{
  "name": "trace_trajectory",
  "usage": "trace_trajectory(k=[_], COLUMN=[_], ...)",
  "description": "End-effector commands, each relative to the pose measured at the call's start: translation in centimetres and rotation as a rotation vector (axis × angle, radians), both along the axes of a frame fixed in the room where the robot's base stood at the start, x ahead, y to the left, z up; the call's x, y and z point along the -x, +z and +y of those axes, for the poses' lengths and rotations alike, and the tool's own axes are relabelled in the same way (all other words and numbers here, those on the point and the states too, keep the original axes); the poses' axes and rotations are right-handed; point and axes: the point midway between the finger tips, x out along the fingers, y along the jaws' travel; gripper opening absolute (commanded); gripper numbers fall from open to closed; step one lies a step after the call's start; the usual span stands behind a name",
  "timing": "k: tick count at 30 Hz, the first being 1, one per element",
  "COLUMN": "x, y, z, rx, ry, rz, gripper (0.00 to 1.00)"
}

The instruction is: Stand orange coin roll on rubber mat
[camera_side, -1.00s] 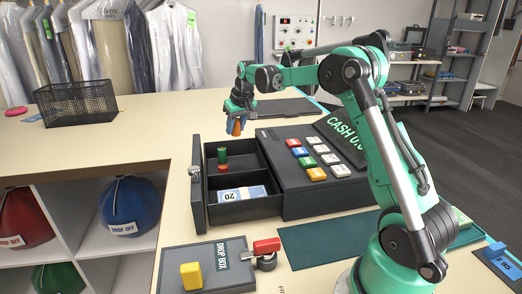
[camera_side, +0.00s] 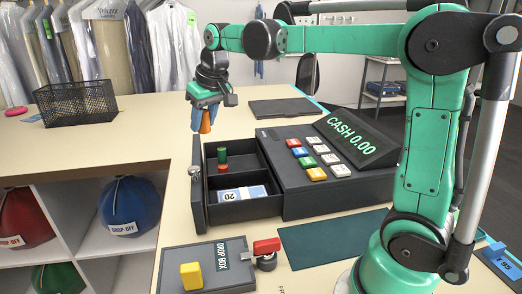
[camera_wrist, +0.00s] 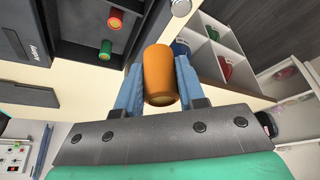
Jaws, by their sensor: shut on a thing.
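In the wrist view the coin roll (camera_wrist: 159,72) sits between both finger pads of my gripper (camera_wrist: 158,85). Two flat pieces could be the rubber mat: a dark green mat (camera_side: 325,240) in front of the register, and a dark grey slab (camera_side: 285,108) behind it. I cannot tell for sure which is the rubber one. Both look bare.
The open drawer (camera_side: 235,210) holds a red roll, a green roll and banknotes. The cash register (camera_side: 315,168) stands beside it. A wire basket (camera_side: 75,102) is at the back left.

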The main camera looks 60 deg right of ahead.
Motion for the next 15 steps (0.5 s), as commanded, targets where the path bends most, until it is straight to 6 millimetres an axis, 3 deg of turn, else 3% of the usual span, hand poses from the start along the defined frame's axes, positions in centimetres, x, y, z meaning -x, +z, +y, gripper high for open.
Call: trace_trajectory(k=[3, 7, 11, 15], x=[2.5, 4.6, 5.5, 4.2], y=[-1.2, -2.3, -2.8, -2.1], z=[3.4, 5.5, 6.3, 5.2], rx=[0.0, 0.001, 0.0, 0.0], ry=[0.064, 0.107, 0.123, 0.097], rz=[0.0, -0.001, -0.001, -0.001], gripper=[0.0, 0.0, 0.0, 0.0])
